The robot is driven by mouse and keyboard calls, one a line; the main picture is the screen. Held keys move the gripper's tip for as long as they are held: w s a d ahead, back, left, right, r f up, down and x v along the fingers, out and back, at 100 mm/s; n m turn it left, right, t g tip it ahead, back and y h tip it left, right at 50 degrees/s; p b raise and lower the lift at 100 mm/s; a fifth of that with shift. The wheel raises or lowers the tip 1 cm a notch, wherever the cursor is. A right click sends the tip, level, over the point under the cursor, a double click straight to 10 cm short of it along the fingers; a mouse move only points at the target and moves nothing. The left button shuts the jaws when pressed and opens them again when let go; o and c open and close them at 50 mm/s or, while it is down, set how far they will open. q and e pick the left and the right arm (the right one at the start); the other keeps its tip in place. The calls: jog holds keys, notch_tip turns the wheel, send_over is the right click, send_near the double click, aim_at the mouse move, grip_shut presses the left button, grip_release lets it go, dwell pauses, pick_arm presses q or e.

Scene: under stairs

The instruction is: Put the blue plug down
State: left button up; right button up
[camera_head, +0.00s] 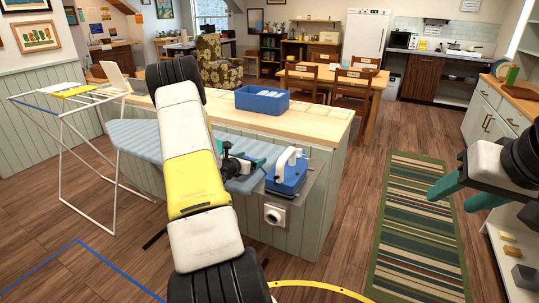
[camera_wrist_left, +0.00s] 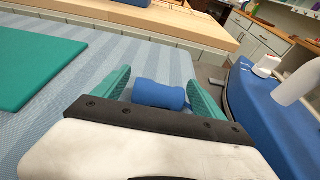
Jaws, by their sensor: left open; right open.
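The blue plug (camera_wrist_left: 160,94) shows in the left wrist view, between the two teal fingers of my left gripper (camera_wrist_left: 162,92). The fingers are open, with a gap at least on the plug's left side. The plug appears to lie on the striped blue ironing board (camera_wrist_left: 150,55); whether it touches the right finger I cannot tell. In the head view my left gripper (camera_head: 246,166) is low over the ironing board (camera_head: 150,147), left of the blue and white iron (camera_head: 286,178), and hides the plug. My right gripper (camera_head: 450,182) is open and empty above the floor at the right.
The iron stands on a grey plate at the board's end, close right of my left gripper. A white socket (camera_head: 275,215) is below it. A green flat piece (camera_wrist_left: 35,68) lies on the board. A blue bin (camera_head: 262,101) stands on the wooden counter (camera_head: 320,121) behind.

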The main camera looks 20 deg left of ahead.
pick_arm(q)
jog(key=v, duration=1.2)
